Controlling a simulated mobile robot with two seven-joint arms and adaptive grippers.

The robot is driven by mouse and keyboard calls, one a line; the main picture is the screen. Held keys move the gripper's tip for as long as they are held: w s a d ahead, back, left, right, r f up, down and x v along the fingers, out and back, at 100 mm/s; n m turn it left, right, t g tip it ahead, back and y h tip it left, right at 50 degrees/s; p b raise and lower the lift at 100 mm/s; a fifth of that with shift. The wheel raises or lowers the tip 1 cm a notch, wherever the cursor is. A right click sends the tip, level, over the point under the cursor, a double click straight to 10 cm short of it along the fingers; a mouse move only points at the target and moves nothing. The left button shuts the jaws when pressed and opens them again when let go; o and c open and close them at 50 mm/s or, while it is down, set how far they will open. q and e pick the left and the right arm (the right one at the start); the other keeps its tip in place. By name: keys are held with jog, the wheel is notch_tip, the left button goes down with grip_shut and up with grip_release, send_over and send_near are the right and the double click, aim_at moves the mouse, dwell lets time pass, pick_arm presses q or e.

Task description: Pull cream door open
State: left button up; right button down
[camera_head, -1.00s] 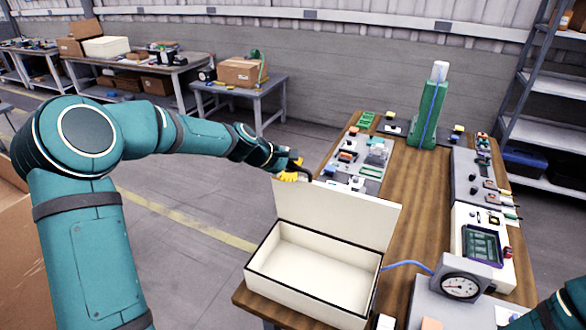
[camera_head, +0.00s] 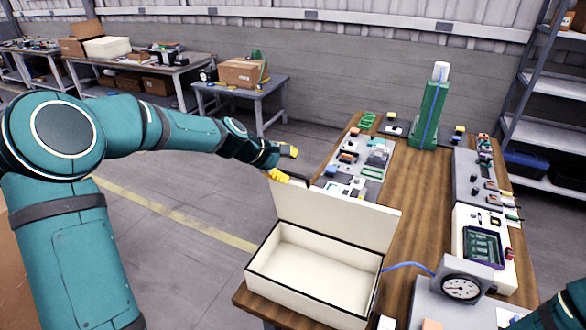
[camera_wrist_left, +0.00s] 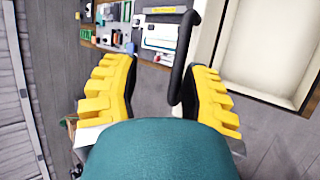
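The cream door (camera_head: 335,213) is the raised lid of a cream box (camera_head: 310,305) on the wooden table. It stands up from the box's back edge, and the box interior is open to view. My left gripper (camera_head: 285,163) is just beyond the door's upper left corner, with its yellow fingers spread. In the left wrist view the gripper (camera_wrist_left: 158,85) is open. A dark bar-like handle (camera_wrist_left: 184,58) extends between the fingers, close to the right one; I cannot tell if they touch. Only a piece of my right arm shows at the lower right; its gripper is out of frame.
Boards with small parts (camera_head: 360,165) lie behind the box. A green tower (camera_head: 430,110) stands at the table's back. A dial gauge (camera_head: 461,287) with a blue hose is right of the box. The floor left of the table is clear.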

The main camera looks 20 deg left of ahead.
pick_arm(q)
jog(key=v, duration=0.9)
jog(key=shift+d, duration=0.1)
jog(key=shift+s, duration=0.1)
